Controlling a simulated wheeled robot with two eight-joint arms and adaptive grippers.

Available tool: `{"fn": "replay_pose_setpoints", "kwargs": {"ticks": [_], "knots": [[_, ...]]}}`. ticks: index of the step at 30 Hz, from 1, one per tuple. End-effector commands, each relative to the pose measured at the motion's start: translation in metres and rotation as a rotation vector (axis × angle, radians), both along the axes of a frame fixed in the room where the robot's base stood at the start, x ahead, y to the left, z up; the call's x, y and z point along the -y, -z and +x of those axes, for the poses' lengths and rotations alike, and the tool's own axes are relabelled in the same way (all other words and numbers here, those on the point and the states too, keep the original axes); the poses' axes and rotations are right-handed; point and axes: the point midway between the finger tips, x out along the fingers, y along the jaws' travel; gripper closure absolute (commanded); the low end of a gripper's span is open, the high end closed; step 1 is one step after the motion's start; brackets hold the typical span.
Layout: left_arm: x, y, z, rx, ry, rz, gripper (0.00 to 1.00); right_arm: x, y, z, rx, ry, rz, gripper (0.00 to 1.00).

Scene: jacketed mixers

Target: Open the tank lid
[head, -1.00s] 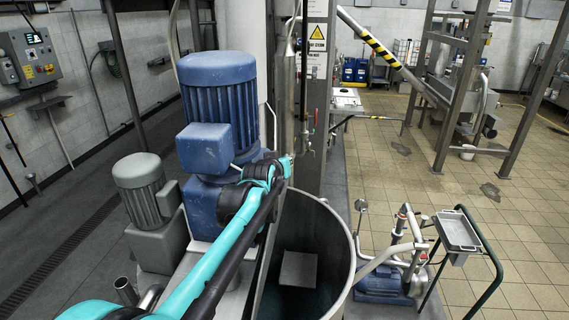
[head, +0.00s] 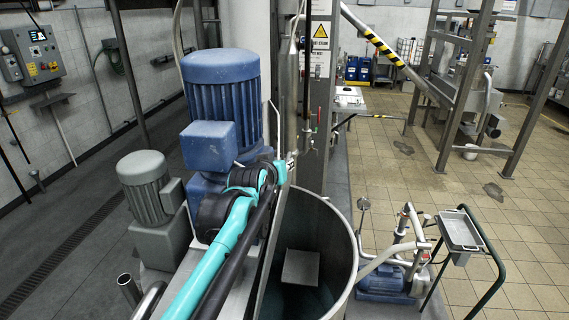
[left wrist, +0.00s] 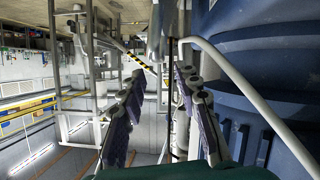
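The tank (head: 357,270) is a round steel vessel at lower centre in the head view. Its right part is uncovered, and I see down into its dark inside, where a pale square patch shows. A steel plate edge (head: 270,262) runs along the left of the opening, beside my arm; it seems to be the raised lid, seen nearly edge-on. My left gripper (head: 283,170) is above the tank's far left side, beside the blue motor. In the left wrist view, its two fingers (left wrist: 160,112) are apart with nothing clearly between them. My right gripper is not in view.
The big blue motor (head: 224,95) stands close left of my left gripper, with a grey motor (head: 145,185) further left. A pump (head: 382,280) and a cart with a tray (head: 461,232) stand right of the tank. The tiled floor at right is mostly clear.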

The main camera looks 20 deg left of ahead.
Motion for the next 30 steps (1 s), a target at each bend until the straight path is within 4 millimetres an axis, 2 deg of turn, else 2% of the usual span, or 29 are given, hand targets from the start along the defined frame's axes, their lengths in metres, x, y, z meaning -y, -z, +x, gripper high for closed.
{"fn": "replay_pose_setpoints", "kwargs": {"ticks": [3, 9, 30], "knots": [[0.003, -0.007, -0.020, 0.000, -0.001, -0.001, 0.67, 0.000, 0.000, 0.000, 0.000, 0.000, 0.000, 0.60], [0.006, -0.014, -0.036, -0.001, -0.001, 0.000, 0.67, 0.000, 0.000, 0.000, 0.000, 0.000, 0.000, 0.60], [0.007, -0.015, -0.038, -0.001, 0.000, 0.000, 0.67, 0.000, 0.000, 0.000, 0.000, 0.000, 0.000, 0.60]]}}
